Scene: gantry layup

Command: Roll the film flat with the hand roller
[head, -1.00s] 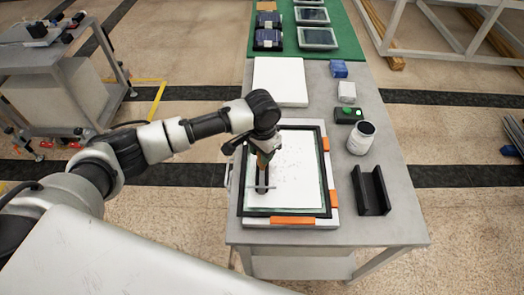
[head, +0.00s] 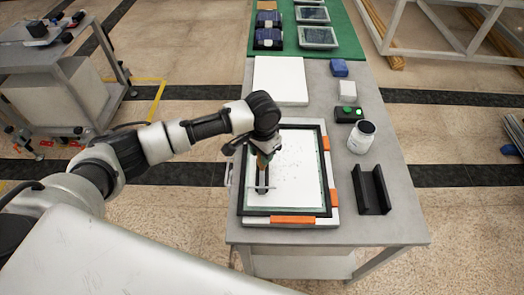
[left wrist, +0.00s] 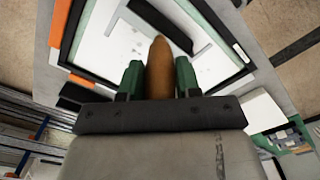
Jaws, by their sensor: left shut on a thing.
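The film (head: 298,180) is a pale sheet with scattered dark specks, lying inside a black rectangular frame (head: 327,170) on the table. My left gripper (head: 263,158) is above the left part of the sheet, shut on the brown handle of the hand roller (head: 262,188). The roller's grey bar lies across the lower left of the sheet; whether it presses on the sheet I cannot tell. In the left wrist view, the handle (left wrist: 160,68) stands between the green fingers, with the grey bar beyond it. My right gripper is not in view.
Orange pieces (head: 293,220) sit along the frame's edges. To the right are a black U-shaped holder (head: 371,190), a white jar (head: 361,138) and a black box with a green button (head: 349,113). A white slab (head: 280,81) lies behind the frame.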

